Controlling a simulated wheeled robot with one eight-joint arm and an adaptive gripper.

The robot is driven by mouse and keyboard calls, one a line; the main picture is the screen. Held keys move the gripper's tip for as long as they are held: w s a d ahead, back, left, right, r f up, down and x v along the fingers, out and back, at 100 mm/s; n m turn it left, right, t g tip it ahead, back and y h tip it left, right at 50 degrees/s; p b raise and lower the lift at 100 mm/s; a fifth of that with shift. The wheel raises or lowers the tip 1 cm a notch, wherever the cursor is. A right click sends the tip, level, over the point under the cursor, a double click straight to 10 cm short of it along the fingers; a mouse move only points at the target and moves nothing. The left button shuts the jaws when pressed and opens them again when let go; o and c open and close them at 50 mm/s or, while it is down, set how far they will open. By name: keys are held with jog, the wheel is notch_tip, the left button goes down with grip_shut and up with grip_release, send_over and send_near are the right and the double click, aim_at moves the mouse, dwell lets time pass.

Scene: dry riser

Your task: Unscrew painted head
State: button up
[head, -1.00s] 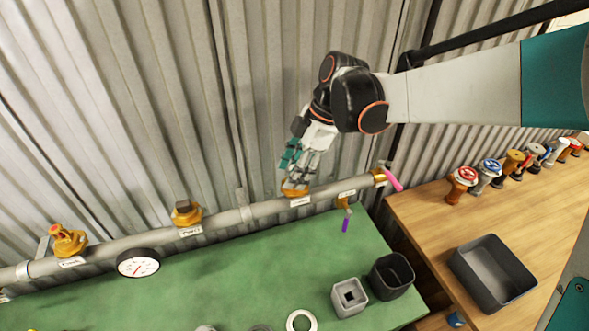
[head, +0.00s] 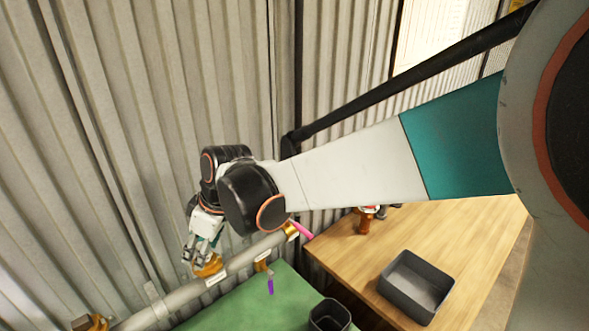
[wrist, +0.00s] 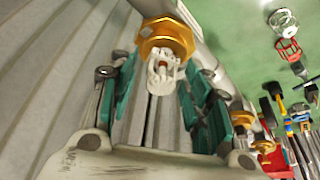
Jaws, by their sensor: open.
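In the wrist view a whitish painted head (wrist: 163,72) sits on a brass hex fitting (wrist: 165,40). A small red spot shows in its middle. My gripper (wrist: 158,80) is open, with its teal fingers on either side of the head; I cannot tell if they touch it. In the head view my gripper (head: 198,255) is at a brass fitting (head: 210,267) on the grey pipe (head: 178,298). The head itself is hidden there by the fingers.
Along the pipe are a pink-handled valve (head: 302,231), a purple-handled tap (head: 270,286) and another brass fitting (head: 97,322). A dark cup (head: 330,316) stands on the green bench (head: 235,308). A grey bin (head: 415,288) stands on the wooden table (head: 345,245). The corrugated wall (head: 80,130) is close behind.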

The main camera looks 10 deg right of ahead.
jog(key=shift+s, duration=0.15)
grip_shut()
jog(key=n+g, duration=0.2)
jog(key=n, duration=0.3)
jog(key=shift+n, duration=0.4)
jog(key=shift+n+g+b, duration=0.3)
jog(key=shift+n+g, duration=0.1)
jog(key=shift+n, duration=0.1)
jog(key=n, duration=0.2)
jog(key=n+g, duration=0.1)
jog(key=n, duration=0.1)
jog(key=shift+n+g, duration=0.3)
jog(key=shift+n, duration=0.1)
jog(key=shift+h, duration=0.3)
